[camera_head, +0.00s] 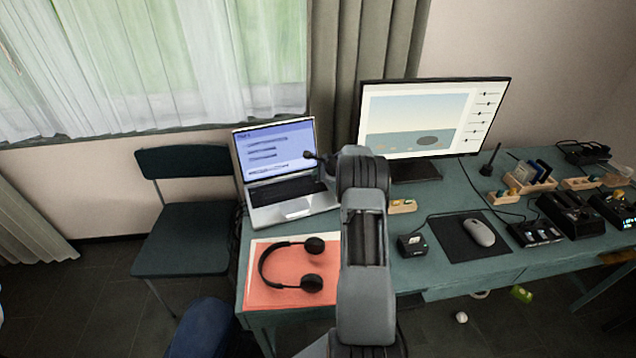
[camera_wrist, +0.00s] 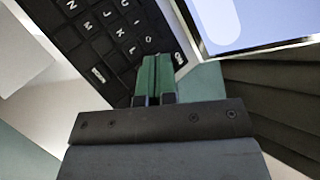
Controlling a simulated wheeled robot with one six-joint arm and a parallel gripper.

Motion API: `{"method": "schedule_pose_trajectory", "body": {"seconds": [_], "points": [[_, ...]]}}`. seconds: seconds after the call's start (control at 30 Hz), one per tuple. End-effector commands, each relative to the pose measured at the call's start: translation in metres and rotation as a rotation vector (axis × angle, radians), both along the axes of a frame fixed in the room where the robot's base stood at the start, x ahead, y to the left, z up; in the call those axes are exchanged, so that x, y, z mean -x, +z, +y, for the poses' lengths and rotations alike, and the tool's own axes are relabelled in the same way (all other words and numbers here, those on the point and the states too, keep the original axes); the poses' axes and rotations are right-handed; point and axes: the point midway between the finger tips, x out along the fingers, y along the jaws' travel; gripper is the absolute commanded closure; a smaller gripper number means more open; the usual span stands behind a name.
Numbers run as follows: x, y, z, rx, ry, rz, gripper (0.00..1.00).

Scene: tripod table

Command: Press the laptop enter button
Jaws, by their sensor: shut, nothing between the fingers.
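The open laptop (camera_head: 283,208) stands at the left of the green table, its lit screen (camera_head: 275,150) facing me. The lit screen (camera_wrist: 255,20) fills the top right corner.
Headphones (camera_head: 300,270) lie on a red folder (camera_head: 262,290) in front of the laptop. A monitor (camera_head: 430,115) stands behind, to the right. A mouse (camera_head: 480,232) rests on a black pad. A dark chair (camera_head: 185,240) stands left of the table (camera_head: 450,270).

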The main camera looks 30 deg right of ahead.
Motion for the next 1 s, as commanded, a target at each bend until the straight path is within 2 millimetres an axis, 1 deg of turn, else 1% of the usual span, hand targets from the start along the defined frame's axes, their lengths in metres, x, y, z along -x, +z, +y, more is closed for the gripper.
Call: {"method": "schedule_pose_trajectory", "body": {"seconds": [0.63, 1.0], "points": [[0.0, -0.0004, 0.0, 0.0, 0.0, 0.0, 1.0], [0.0, -0.0092, 0.0001, 0.0, 0.0, 0.0, 1.0]]}}
